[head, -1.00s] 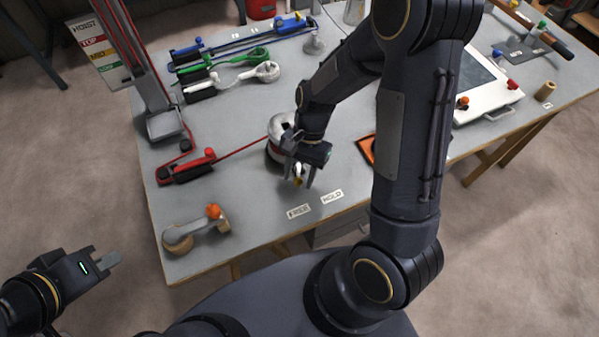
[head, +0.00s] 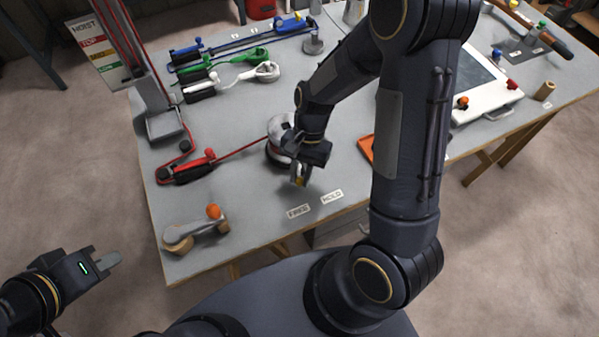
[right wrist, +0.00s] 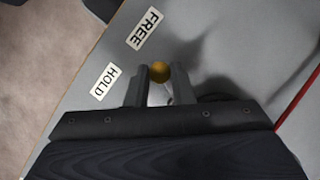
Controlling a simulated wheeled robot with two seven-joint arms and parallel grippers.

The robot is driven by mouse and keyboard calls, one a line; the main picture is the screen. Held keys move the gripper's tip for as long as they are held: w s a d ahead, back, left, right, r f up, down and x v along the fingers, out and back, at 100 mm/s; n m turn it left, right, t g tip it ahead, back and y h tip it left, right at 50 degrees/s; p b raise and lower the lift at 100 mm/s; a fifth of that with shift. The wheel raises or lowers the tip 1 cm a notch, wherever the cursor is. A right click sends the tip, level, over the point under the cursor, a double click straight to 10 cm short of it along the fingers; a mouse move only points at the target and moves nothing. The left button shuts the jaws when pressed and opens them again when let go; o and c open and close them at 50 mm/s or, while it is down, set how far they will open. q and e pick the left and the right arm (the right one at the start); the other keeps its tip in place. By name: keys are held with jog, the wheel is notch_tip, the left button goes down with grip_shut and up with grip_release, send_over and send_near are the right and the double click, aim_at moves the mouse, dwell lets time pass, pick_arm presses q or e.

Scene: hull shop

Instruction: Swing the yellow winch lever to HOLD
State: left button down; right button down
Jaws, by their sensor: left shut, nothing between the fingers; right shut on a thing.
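The yellow winch lever's knob (right wrist: 158,73) shows between the fingertips of my right gripper (right wrist: 160,78) in the right wrist view. The right gripper is shut on it; in the head view the gripper (head: 300,178) hides most of the lever. The winch drum (head: 280,133) stands behind the gripper, partly covered by it. The HOLD label (head: 332,197) lies near the table's front edge, right of the FREE label (head: 298,211). Both labels also show in the right wrist view, HOLD (right wrist: 105,82) and FREE (right wrist: 145,28). My left gripper (head: 106,260) is shut and empty, off the table at the left.
A red line runs from the winch to a red clutch (head: 190,168) and the hoist mast (head: 140,70). A wooden piece with an orange ball (head: 213,211) sits at the front left. An orange tray (head: 366,147) lies right of the gripper, partly behind my right arm.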

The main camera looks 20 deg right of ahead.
jog(key=d+n+h, duration=0.1)
jog(key=n, duration=0.1)
jog(key=d+n, duration=0.1)
jog(key=n, duration=0.1)
jog(key=shift+n+g+h, duration=0.4)
jog(key=shift+w+d+n+h, duration=0.15)
jog(key=shift+d+n+h, duration=0.3)
jog(key=shift+n, duration=0.65)
jog(key=shift+w+d+n+h, duration=0.1)
jog(key=shift+d+n+h, duration=0.35)
jog(key=shift+n, duration=0.65)
jog(key=shift+d, duration=0.1)
jog(key=c, duration=1.3)
grip_release()
jog(key=shift+o, duration=0.2)
jog(key=v, duration=0.8)
jog(key=shift+b, duration=0.4)
jog(key=shift+w+f, duration=0.1)
jog(key=shift+w, duration=0.05)
jog(key=s+a+r+m+t+y, duration=0.1)
jog(key=s+r+t+y, duration=0.3)
jog(key=s+r+t, duration=0.5)
jog(key=s+r, duration=0.2)
jog(key=s, duration=0.4)
jog(key=shift+m+t, duration=0.3)
